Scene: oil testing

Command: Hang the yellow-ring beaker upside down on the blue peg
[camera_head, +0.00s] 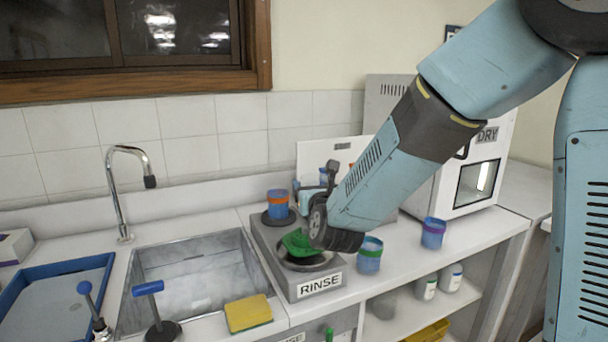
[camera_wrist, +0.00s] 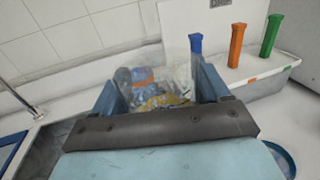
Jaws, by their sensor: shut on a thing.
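My gripper (camera_wrist: 160,90) is shut on a clear beaker with a yellow ring (camera_wrist: 168,100), which sits between the two fingers in the wrist view. Whether the beaker is upright or tipped I cannot tell. The blue peg (camera_wrist: 196,43) stands behind it, in a row with an orange peg and a green peg to its right; nothing hangs on the visible part of the blue peg. In the head view my gripper (camera_head: 318,215) is over the rinse station, and my arm hides the held beaker and most of the peg area.
The RINSE unit (camera_head: 319,284) has a green object (camera_head: 298,242) on its near part and an orange-ringed beaker (camera_head: 278,203) behind. Green-ringed (camera_head: 370,255) and purple-ringed (camera_head: 433,232) beakers stand to the right. The orange peg (camera_wrist: 236,45) and green peg (camera_wrist: 271,35) stand close together. The sink (camera_head: 195,270) is left.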

